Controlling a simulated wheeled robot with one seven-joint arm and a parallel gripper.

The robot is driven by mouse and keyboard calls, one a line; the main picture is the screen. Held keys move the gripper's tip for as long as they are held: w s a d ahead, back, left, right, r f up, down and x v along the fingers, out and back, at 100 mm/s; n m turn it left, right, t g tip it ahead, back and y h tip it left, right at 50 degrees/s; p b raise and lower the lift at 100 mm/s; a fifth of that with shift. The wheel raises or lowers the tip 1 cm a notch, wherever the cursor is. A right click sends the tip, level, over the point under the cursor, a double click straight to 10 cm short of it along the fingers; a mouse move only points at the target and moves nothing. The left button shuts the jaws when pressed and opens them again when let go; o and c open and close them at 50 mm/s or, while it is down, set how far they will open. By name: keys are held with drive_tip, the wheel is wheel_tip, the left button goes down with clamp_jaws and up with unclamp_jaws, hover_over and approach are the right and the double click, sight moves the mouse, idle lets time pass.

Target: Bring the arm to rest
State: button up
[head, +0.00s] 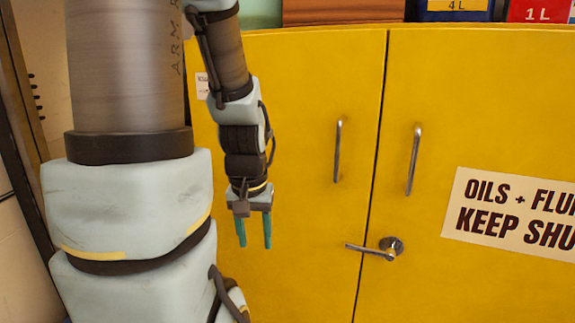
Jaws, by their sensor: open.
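My gripper (254,241) hangs pointing down in the head view, left of the middle, at the end of my bent arm. Its two teal fingers are apart and nothing shows between them. It is in front of the left door of a yellow cabinet (300,260). Whether it touches the door cannot be told, but I see no contact. My upper arm fills the left of the view and hides part of the cabinet's left side.
The cabinet has two upright bar handles, left (338,150) and right (413,160), and a lever latch (376,249). Both doors look shut. A sign (515,215) is on the right door. Blue (455,11) and red (540,11) containers stand on top.

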wheel_tip(320, 180, up, 21)
drive_tip(key=p, duration=2)
drive_tip(key=shift+r, duration=0.15)
drive_tip(key=shift+c, duration=0.3)
